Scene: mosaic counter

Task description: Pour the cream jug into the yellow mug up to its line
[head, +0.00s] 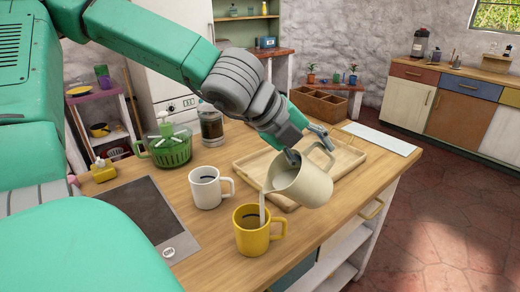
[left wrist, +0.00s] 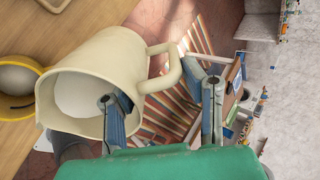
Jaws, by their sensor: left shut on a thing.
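The cream jug (head: 305,184) is tilted above the yellow mug (head: 259,241), its mouth toward the lower left. A pale stream (head: 262,208) runs from the jug down into the mug. The mug stands upright on the counter, with a dark line on its inner wall. My left gripper (head: 305,143) is shut on the jug at its handle side. In the left wrist view the jug (left wrist: 120,55) shows its open mouth, with my fingers (left wrist: 162,115) near the handle. The yellow mug (left wrist: 39,70) is cut off there at the left edge, pale inside. My right gripper is out of view.
A white mug (head: 205,189) stands close behind the yellow one. A wooden tray (head: 345,165) lies under and behind the jug. A green basket (head: 170,150), a glass jar (head: 211,125) and a dark panel (head: 135,215) take up the left side. A white sheet (head: 380,139) lies at the right.

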